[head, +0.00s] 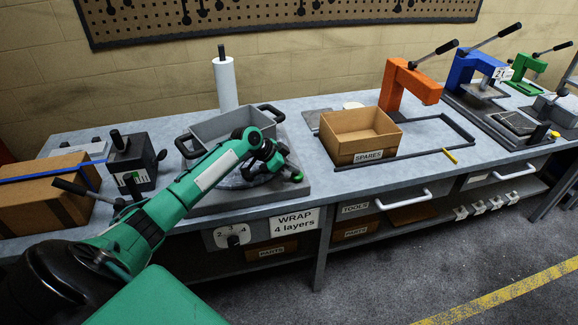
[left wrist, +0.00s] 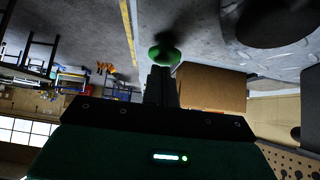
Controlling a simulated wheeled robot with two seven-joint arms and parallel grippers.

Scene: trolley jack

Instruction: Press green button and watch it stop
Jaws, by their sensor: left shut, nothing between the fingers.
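The green button (head: 298,177) is a small round cap at the front right of the grey wrapping station. It also shows in the left wrist view (left wrist: 165,55), just beyond my fingertips. My left gripper (head: 291,173) is shut and empty, right beside the button; I cannot tell whether it touches. A grey tote (head: 215,127) with black handles stands on the station, behind my left arm. The dark round turntable (head: 238,181) beneath it is partly hidden by that arm. My right gripper is not in view.
A white film roll (head: 225,84) stands behind the tote. An open cardboard box (head: 345,140) marked SPARES is to the right, near an orange press (head: 408,84). A black crank box (head: 131,162) and a strapped carton (head: 45,195) are on the left. A dial (head: 232,234) sits on the bench front.

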